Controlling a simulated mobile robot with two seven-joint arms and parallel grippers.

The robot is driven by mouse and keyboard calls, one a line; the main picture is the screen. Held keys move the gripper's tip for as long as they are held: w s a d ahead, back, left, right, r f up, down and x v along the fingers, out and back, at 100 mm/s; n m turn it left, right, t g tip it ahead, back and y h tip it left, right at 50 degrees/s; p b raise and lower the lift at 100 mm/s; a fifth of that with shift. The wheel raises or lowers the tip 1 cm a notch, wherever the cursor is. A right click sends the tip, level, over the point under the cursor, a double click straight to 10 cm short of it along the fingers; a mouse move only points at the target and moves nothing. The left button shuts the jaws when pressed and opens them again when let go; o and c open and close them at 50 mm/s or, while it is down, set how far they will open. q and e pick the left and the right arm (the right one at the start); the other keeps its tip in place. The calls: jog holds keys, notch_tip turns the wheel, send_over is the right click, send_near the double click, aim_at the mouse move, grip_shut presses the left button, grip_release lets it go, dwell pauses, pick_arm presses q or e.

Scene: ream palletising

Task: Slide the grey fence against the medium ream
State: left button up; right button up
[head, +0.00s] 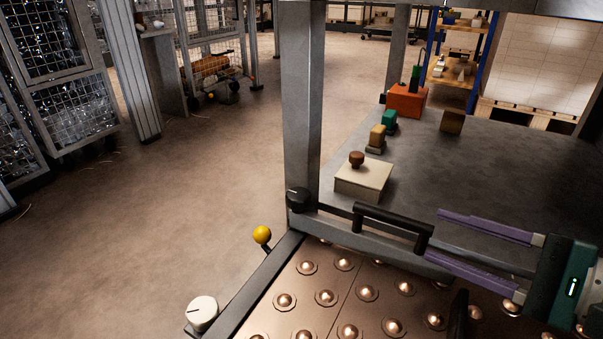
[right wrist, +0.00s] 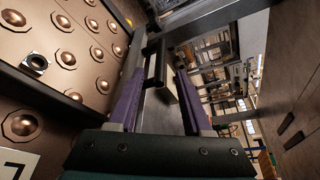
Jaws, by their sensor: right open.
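The grey fence (head: 340,233) lies along the far edge of the copper ball-stud table (head: 325,325), with a black bar handle (head: 395,223) on it. My right gripper (head: 434,236) comes in from the right. Its two purple fingers are apart, their tips near the right end of the handle. In the right wrist view the black handle (right wrist: 157,62) shows between and beyond the open fingers (right wrist: 161,72). Nothing is clamped. I cannot make out a medium ream. A white piece with a dark mark (right wrist: 16,164) is cut off at the wrist view's corner. My left gripper is out of view.
A grey post (head: 302,100) rises by the table's corner. A yellow knob (head: 262,234) and a white knob (head: 202,312) sit along the left edge. Behind, a grey bench (head: 480,165) holds a cream block (head: 363,182) and an orange box (head: 407,100). Open floor lies left.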

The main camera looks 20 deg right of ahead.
aim_at(401, 223)
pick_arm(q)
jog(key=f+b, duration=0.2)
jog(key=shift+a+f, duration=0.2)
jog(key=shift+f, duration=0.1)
pick_arm(e)
jog(key=x, duration=0.8)
jog(key=shift+w+a+f, duration=0.1)
jog(key=shift+w+a, duration=0.15)
jog(key=shift+w, duration=0.05)
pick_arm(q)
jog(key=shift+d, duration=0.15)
pick_arm(e)
grip_shut()
dwell(0.4)
